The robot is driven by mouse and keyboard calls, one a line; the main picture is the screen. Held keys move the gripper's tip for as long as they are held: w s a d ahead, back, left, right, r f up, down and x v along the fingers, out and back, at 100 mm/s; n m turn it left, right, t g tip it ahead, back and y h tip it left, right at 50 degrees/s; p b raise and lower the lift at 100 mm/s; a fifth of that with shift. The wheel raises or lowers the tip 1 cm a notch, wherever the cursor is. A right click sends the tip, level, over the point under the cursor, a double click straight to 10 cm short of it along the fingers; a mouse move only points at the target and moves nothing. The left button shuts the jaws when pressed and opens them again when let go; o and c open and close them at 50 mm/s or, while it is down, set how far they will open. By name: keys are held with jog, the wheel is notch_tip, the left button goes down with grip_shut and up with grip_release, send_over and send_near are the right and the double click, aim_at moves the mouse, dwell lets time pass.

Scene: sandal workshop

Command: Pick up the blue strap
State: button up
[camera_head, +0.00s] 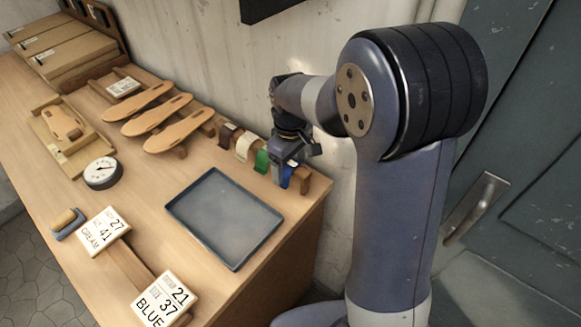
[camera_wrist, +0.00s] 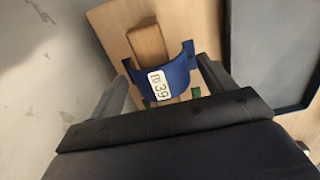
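The blue strap (camera_head: 287,174) hangs over the right end of a wooden rail (camera_head: 305,180) near the wall. In the wrist view the blue strap (camera_wrist: 178,76) is a curved band with a white label reading 39, draped over the wooden bar (camera_wrist: 147,42). My gripper (camera_head: 285,160) is over the strap from above, hiding part of it in the head view. In the wrist view my gripper (camera_wrist: 165,75) has its fingers apart, one on each side of the strap. Whether the fingertips touch it, I cannot tell.
Green (camera_head: 262,160), white (camera_head: 244,147) and brown (camera_head: 227,134) straps hang left of it on the rail. An empty blue-grey tray (camera_head: 183,213) lies in front. Sandal soles (camera_head: 158,117) lie further left. The wall is close behind.

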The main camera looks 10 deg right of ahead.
jog(key=c, duration=0.7)
jog(key=shift+c, duration=0.2)
jog(key=shift+a+r, duration=0.1)
